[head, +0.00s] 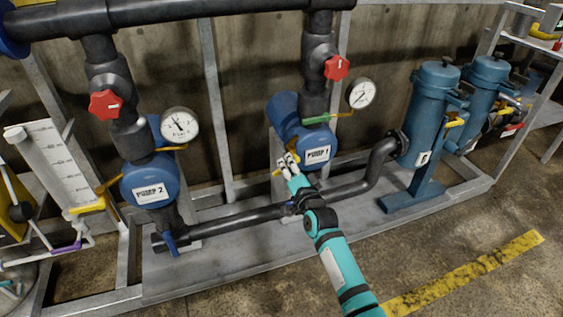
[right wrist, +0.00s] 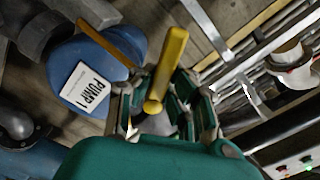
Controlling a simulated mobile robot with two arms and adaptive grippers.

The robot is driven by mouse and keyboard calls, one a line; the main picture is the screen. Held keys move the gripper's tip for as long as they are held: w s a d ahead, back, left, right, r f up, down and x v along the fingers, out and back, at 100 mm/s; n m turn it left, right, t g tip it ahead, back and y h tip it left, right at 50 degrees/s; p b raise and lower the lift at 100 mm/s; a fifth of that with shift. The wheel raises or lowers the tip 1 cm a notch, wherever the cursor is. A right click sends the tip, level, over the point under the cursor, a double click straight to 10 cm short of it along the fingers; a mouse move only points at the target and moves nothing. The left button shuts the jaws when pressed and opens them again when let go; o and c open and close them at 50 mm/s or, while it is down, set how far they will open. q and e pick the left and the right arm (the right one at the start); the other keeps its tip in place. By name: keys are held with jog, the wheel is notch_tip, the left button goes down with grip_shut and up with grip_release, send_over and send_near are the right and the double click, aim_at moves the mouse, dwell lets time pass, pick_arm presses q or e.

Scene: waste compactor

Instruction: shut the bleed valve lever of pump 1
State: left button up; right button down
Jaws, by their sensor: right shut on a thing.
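Pump 1 (head: 317,156) is a blue housing with a white label, right of centre in the head view. It also shows in the right wrist view (right wrist: 85,88), tilted. My right gripper (head: 288,160) is at the left side of pump 1. In the right wrist view its fingers (right wrist: 160,108) are shut on a yellow lever (right wrist: 170,62), which stands up between them. In the head view the gripper largely hides this lever. My left gripper is in neither view.
A thin orange-yellow bar (right wrist: 108,43) runs beside the lever. Above pump 1 are a red knob (head: 336,67) and a pressure gauge (head: 361,94). Pump 2 (head: 150,188) stands left. Blue filter vessels (head: 432,110) stand right. A black pipe (head: 245,218) runs low in front.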

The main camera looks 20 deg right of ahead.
jog(key=m+p, duration=0.1)
jog(key=m, duration=0.3)
jog(key=shift+a+r+p, duration=0.1)
jog(key=shift+r+p, duration=0.25)
jog(key=shift+r, duration=0.05)
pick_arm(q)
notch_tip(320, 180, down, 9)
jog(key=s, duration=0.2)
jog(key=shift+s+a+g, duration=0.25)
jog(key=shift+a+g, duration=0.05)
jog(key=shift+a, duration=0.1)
pick_arm(e)
jog(key=shift+m, duration=1)
jog(key=c, duration=1.3)
grip_release()
jog(key=shift+r, duration=0.15)
jog(key=shift+o, duration=0.2)
jog(key=shift+s, duration=0.1)
jog(key=s, duration=1.2)
jog(key=shift+d, duration=0.2)
